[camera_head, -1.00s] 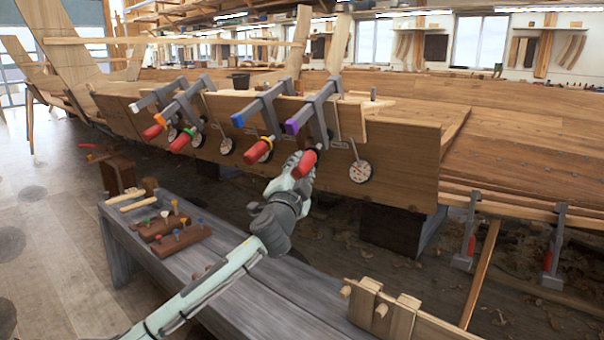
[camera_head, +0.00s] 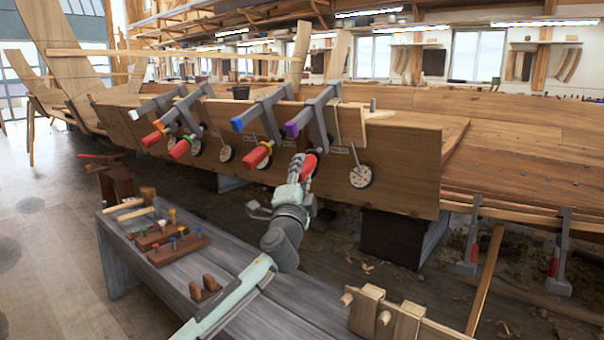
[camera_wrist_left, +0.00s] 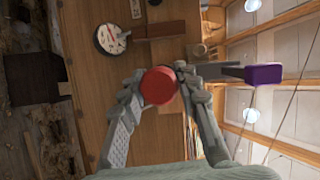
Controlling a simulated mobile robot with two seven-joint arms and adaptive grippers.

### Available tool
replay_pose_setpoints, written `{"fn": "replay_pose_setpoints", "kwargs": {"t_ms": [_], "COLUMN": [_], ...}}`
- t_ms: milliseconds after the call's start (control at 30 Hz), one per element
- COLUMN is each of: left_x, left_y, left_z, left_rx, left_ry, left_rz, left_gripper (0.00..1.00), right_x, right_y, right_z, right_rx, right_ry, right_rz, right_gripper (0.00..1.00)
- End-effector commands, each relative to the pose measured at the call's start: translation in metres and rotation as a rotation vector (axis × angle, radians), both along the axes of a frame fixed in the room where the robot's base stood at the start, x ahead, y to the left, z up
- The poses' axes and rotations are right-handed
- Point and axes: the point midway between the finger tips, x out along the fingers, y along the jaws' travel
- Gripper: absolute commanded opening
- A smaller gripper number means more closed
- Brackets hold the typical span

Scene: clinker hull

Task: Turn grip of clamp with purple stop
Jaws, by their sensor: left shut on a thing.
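The clamp with the purple stop (camera_head: 291,129) is the rightmost in the row along the hull's upper plank. Its grey bar (camera_head: 318,108) reaches over the plank edge, and its red grip (camera_head: 310,163) hangs below, pointing out towards me. My left gripper (camera_head: 303,165) is at this red grip, its fingers around it. In the left wrist view, the round end of the red grip (camera_wrist_left: 159,86) sits between the two fingertips of my left gripper (camera_wrist_left: 159,80). The purple stop also shows there (camera_wrist_left: 264,75), to the right. My right gripper is in neither view.
A dial gauge (camera_head: 361,176) hangs right of the clamp. The blue-stop clamp (camera_head: 238,124) with its red grip (camera_head: 257,155) is close on the left; more clamps stand beyond. A grey bench (camera_head: 255,287) with small tools lies below my left arm.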

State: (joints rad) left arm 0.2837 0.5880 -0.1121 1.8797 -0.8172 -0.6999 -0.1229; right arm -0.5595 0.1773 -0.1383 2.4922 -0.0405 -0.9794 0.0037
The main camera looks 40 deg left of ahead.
Motion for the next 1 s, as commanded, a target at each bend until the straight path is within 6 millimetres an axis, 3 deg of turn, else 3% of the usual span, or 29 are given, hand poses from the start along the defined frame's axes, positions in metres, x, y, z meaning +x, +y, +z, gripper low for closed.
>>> {"fn": "replay_pose_setpoints", "kwargs": {"t_ms": [233, 267, 400, 767, 1000], "left_x": [0.0, 0.0, 0.0, -0.004, -0.038], "left_y": [0.0, 0.0, 0.0, -0.002, -0.019], "left_z": [-0.004, -0.004, -0.003, -0.004, -0.017], "left_rx": [-0.004, -0.004, -0.003, -0.003, -0.005], "left_ry": [0.007, 0.007, 0.005, 0.003, 0.005], "left_rz": [0.002, 0.001, 0.002, 0.0, -0.002], "left_gripper": [0.03, 0.35, 0.53, 0.53, 0.53], "right_x": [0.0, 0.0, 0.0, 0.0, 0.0], "right_y": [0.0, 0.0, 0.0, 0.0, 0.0], "right_z": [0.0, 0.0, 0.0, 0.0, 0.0], "right_rx": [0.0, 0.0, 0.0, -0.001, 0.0], "right_ry": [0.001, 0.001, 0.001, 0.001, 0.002], "right_rz": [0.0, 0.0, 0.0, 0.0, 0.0], "right_gripper": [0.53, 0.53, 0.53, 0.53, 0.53]}}
